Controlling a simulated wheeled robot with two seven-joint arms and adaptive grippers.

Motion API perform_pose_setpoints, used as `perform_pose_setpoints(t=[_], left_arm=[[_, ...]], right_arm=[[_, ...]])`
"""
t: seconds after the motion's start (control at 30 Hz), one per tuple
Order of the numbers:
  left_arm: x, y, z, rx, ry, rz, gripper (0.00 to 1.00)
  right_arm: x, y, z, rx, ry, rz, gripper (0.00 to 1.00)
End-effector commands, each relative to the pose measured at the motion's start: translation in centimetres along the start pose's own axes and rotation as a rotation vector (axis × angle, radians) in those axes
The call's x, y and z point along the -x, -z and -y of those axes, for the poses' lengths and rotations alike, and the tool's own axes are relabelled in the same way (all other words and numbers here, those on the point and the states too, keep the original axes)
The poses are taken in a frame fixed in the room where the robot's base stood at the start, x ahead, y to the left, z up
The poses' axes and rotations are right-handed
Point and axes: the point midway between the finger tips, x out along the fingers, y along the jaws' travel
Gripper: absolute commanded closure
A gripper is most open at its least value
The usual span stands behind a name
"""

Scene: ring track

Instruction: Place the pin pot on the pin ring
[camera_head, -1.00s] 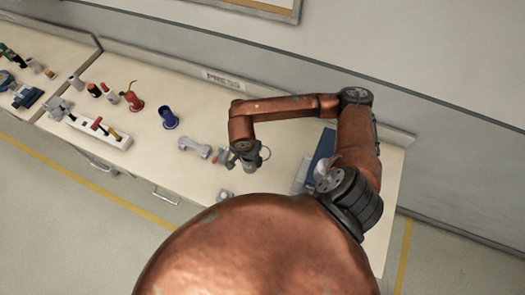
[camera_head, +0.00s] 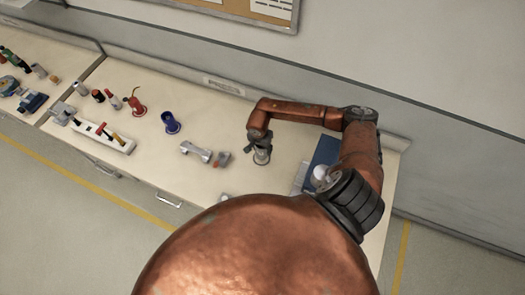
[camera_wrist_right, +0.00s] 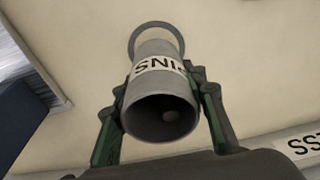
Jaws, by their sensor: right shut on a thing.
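The pin pot (camera_wrist_right: 160,88) is a grey tapered cup with a "PINS" label, seen in the right wrist view. My right gripper (camera_wrist_right: 163,90) is shut on it, with one finger on each side. The pot's wide dark mouth faces the camera, and a round shape shows inside. The pin ring (camera_wrist_right: 155,24) is a thin grey ring on the pale bench, partly hidden behind the pot's far end. I cannot tell whether pot and ring touch. In the head view, my right gripper (camera_head: 261,155) is low over the bench and the ring is hidden. My left gripper is out of view.
A grey metal piece (camera_head: 195,152) lies left of my right gripper. A blue holder (camera_head: 171,123), a red can (camera_head: 136,104) and a white rack (camera_head: 101,134) stand farther left. A dark blue box (camera_head: 322,153) is to the right.

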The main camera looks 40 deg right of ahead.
Motion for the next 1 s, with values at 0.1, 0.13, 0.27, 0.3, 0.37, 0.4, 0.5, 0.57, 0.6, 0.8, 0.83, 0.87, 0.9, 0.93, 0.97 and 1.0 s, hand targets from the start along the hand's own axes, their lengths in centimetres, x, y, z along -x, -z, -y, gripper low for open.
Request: perform_pose_setpoints(t=[0.1, 0.13, 0.27, 0.3, 0.37, 0.4, 0.5, 0.57, 0.6, 0.8, 0.83, 0.87, 0.9, 0.93, 0.97, 1.0], left_arm=[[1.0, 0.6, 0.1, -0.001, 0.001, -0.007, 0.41], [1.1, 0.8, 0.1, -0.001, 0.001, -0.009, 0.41], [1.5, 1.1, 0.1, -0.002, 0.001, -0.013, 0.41], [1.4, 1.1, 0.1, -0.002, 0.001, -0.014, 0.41], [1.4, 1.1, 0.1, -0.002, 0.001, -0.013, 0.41], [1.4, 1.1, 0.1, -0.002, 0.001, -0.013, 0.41], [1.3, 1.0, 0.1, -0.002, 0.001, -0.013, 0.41], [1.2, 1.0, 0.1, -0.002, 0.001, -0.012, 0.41], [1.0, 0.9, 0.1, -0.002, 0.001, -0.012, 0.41], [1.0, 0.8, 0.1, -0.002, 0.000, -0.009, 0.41], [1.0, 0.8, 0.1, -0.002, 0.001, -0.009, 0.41], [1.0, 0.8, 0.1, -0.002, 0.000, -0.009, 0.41], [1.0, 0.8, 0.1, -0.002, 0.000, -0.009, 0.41], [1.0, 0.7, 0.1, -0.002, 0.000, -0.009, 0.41], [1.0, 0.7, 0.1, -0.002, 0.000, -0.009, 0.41], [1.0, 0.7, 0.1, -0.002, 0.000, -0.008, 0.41]], right_arm=[[-1.6, -0.3, -0.1, -0.002, -0.004, 0.005, 0.84], [-1.9, -0.3, -0.1, -0.003, -0.003, 0.004, 0.84], [-3.0, -0.3, -0.1, -0.002, -0.002, 0.002, 0.84], [-3.2, -0.3, -0.1, -0.001, -0.001, 0.001, 0.84], [-3.2, -0.3, 0.0, -0.001, -0.001, 0.000, 0.84], [-3.2, -0.3, -0.1, -0.001, -0.001, 0.000, 0.84], [-3.2, -0.3, -0.1, -0.001, -0.001, 0.000, 0.84], [-3.4, -0.3, 0.0, -0.001, -0.001, 0.000, 0.84], [-3.5, -0.3, 0.0, -0.001, -0.001, 0.000, 0.84], [-3.5, -0.4, -0.1, -0.001, -0.002, 0.000, 0.50], [-3.5, -0.4, -0.1, -0.001, -0.002, 0.000, 0.48], [-3.5, -0.4, -0.1, -0.001, -0.002, 0.000, 0.46], [-3.5, -0.4, -0.1, -0.001, -0.002, 0.000, 0.43], [-3.5, -0.4, -0.1, -0.001, -0.002, 0.000, 0.43], [-3.5, -0.4, -0.1, -0.001, -0.002, 0.000, 0.43], [-3.5, -0.4, -0.1, -0.001, -0.002, 0.000, 0.43]])
